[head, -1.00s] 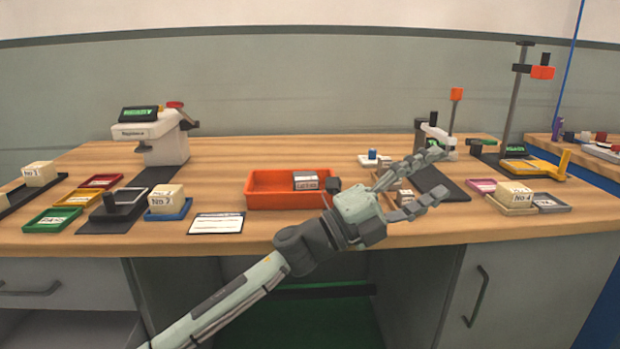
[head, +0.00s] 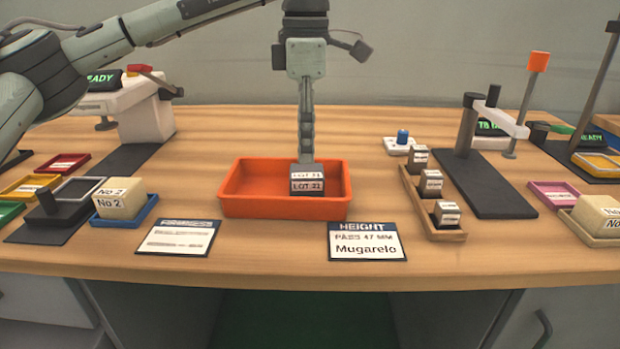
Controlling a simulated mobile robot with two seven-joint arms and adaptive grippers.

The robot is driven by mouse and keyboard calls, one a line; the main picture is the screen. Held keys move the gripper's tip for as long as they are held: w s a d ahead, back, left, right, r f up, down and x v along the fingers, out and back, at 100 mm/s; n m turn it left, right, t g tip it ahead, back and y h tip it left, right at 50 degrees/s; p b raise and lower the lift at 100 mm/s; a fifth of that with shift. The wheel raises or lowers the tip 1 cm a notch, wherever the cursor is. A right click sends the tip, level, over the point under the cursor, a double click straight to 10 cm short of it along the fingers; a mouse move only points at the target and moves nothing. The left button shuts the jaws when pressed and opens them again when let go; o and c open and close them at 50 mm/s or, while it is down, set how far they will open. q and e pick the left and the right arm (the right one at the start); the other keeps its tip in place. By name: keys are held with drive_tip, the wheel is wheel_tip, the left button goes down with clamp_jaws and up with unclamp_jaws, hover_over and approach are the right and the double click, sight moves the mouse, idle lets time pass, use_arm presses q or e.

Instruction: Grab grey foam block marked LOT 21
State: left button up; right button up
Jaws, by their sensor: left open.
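The grey foam block (head: 307,185) with LOT labels, its number reading roughly as 21, sits in the orange tray (head: 240,207), toward its right half. My left gripper (head: 306,160) points straight down over the tray, with its fingertips at the block's upper back edge. The fingers are seen edge-on and overlap each other. The gripper is open, and I cannot tell whether the fingers touch the block or stand around it. My right gripper is not in view.
A wooden rack (head: 411,188) with several small labelled blocks stands right of the tray. A height card (head: 367,241) and another card (head: 179,238) lie in front. A cream No 2 block (head: 120,198) is at left, a post stand (head: 492,187) at right.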

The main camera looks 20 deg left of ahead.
sight(307, 170)
use_arm(q)
wheel_tip(307, 170, down, 6)
drive_tip(key=shift+f, duration=0.25)
drive_tip(key=c, duration=0.8)
drive_tip(key=shift+r, duration=0.2)
